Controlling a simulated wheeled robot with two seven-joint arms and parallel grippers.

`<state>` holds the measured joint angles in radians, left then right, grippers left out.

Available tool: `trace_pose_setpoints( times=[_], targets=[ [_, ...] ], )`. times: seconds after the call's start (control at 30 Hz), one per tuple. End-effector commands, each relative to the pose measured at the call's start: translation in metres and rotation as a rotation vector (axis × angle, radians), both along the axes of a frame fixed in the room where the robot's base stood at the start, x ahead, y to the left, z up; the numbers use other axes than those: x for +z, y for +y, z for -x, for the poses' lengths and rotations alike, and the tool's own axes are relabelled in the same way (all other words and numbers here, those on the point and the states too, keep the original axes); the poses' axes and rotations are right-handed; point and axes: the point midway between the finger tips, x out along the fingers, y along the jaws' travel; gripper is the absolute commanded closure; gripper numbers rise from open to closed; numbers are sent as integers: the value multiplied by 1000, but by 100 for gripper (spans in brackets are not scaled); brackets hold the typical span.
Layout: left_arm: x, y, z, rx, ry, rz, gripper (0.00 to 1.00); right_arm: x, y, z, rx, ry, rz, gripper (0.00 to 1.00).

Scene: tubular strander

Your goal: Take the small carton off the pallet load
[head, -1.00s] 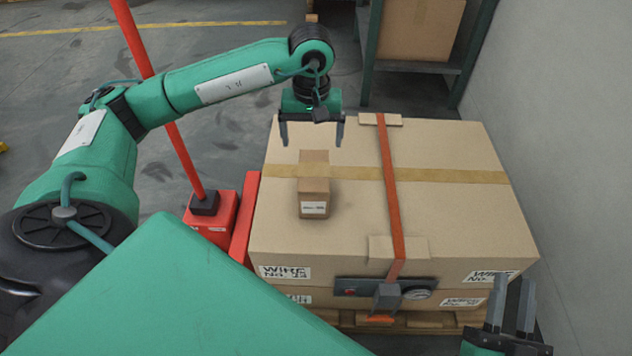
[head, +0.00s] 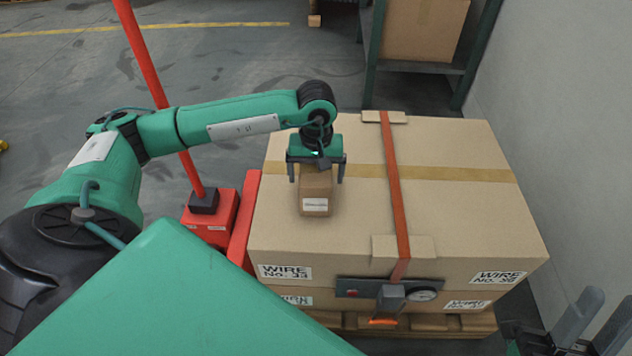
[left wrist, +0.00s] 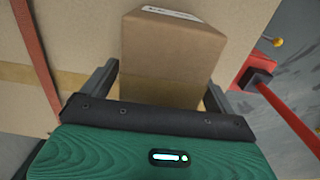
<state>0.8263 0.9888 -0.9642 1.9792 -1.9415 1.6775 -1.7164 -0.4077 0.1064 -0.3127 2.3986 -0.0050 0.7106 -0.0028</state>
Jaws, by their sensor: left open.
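The small carton (head: 315,193) is a brown box with a white label, standing on top of the large carton load (head: 450,215). My left gripper (head: 317,178) is open above the carton's back part, with one finger on each side of it. In the left wrist view the small carton (left wrist: 172,55) stands between the two open fingers (left wrist: 160,85), and a gap shows at its left side. Whether either finger touches it I cannot tell. My right gripper (head: 590,325) is at the bottom right corner, partly cut off, its two fingers apart and empty.
An orange strap (head: 395,190) runs over the load, right of the small carton, to a buckle with a gauge (head: 422,294). A red post (head: 160,85) on a red base (head: 212,220) stands left of the load. A grey wall closes the right side.

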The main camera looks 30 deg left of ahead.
Motion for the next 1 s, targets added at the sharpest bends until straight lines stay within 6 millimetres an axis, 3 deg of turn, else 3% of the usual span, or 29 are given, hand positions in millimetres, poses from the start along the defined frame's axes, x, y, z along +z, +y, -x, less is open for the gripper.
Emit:
trace_pose_setpoints(
  times=[0.3,0.63,1.0],
  targets=[
    [-4,0,0,0,-1,1,9,3,-2,3,-2,-27,-6,70],
    [-4,0,0,0,-1,1,72,3,-2,3,-2,-27,-6,70],
    [2,0,-1,0,-3,1,72,4,-1,1,-2,-13,-2,70]
  ],
)
